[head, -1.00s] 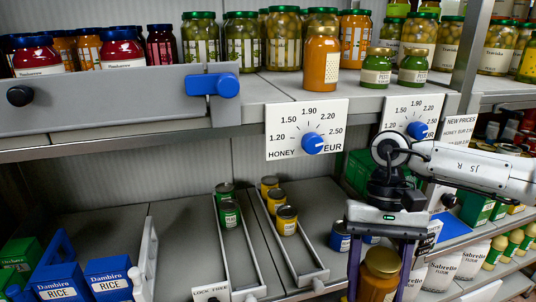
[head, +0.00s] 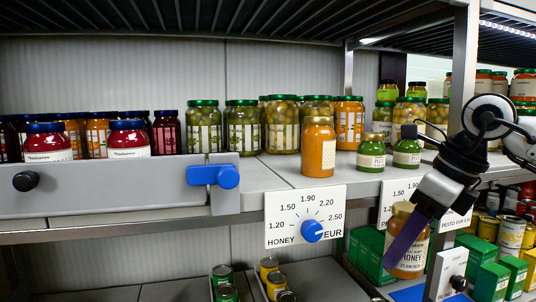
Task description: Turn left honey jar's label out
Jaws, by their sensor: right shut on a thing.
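One honey jar (head: 318,148), amber with a tan lid, stands upright at the front edge of the upper shelf, above the honey price card. Its front is plain amber, and a pale label edge shows on its right side. My left gripper is out of view.
Two pesto jars (head: 371,153) stand right of the shelf honey jar, with pickle jars (head: 277,125) behind. A grey barrier with a blue latch (head: 214,176) fronts the red jars at left. The honey price card (head: 305,217) with its blue knob hangs below.

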